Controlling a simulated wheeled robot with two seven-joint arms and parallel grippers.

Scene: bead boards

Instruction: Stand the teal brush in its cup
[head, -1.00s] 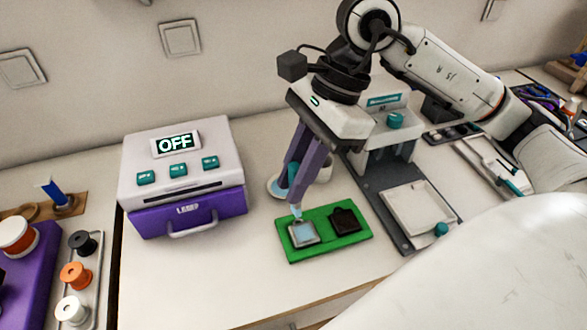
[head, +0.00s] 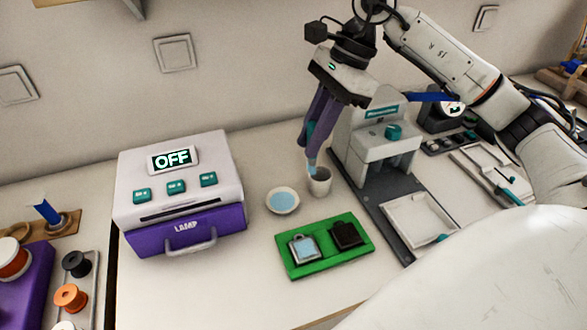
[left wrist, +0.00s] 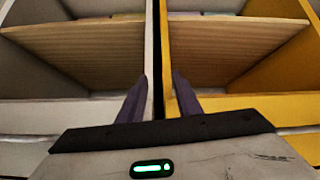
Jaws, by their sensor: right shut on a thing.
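The teal brush (head: 311,164) is held with its pale blue tip pointing down in the head view. My right gripper (head: 315,145) is shut on it, and the fingers hide much of its handle. The small grey cup (head: 321,186) stands on the table just below the fingers. The brush tip overlaps the cup's left rim in the picture; I cannot tell whether it is inside or just above or behind it. My left gripper (left wrist: 160,82) shows only in the left wrist view, with its fingers apart and nothing between them.
A dish of blue liquid (head: 283,201) is left of the cup. A green board (head: 323,261) with two pendant-shaped pieces lies in front. A grey press (head: 372,150) stands close right, and the lamp box (head: 180,195) at left. Wooden compartments (left wrist: 80,55) face my left gripper.

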